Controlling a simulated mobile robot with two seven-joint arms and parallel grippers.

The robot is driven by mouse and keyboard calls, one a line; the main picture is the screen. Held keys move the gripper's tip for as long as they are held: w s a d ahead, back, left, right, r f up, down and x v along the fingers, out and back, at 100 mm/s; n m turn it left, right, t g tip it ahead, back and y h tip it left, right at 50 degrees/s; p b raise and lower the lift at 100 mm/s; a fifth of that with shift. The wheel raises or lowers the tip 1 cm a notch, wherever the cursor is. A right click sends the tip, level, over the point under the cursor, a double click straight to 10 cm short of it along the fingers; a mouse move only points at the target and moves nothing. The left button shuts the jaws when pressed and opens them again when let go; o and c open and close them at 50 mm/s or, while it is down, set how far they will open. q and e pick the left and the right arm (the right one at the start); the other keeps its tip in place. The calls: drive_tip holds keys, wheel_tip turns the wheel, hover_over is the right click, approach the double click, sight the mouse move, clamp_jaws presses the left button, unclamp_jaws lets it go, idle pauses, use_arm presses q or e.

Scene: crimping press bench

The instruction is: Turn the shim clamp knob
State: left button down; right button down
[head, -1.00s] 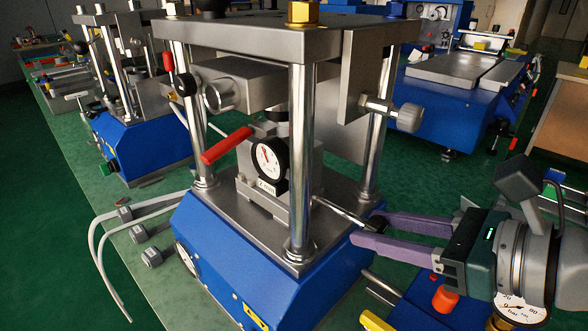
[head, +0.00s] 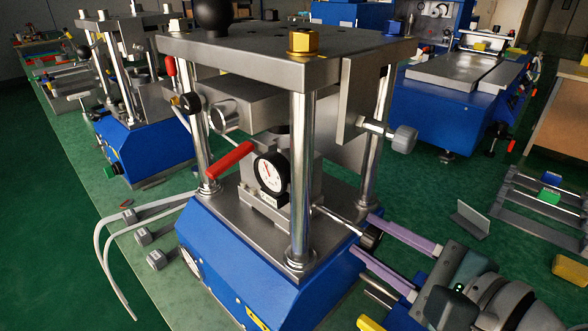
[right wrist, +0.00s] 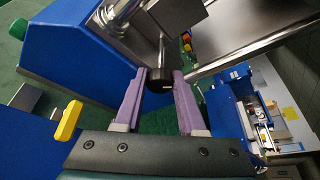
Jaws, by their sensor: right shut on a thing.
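The shim clamp knob appears to be the black round knob (head: 371,239) on the end of a thin steel rod at the right side of the press. My right gripper (head: 364,236) has its two purple fingers on either side of this knob and is shut on it. In the right wrist view the knob (right wrist: 160,80) sits between the fingertips (right wrist: 159,75), with the rod running up and away from it. My left gripper is not in view.
The press has a blue base (head: 270,275), steel columns (head: 302,170), a red lever (head: 230,160) and a dial gauge (head: 270,172). A grey knob (head: 405,139) sticks out above my right gripper. A yellow handle (right wrist: 68,121) is beside my fingers in the wrist view.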

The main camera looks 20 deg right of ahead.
idle(0.4)
drive_tip(key=c, duration=0.5)
unclamp_jaws()
drive_tip(key=a+b+v, duration=0.1)
drive_tip(key=v, duration=0.8)
drive_tip(key=shift+s+d, duration=0.45)
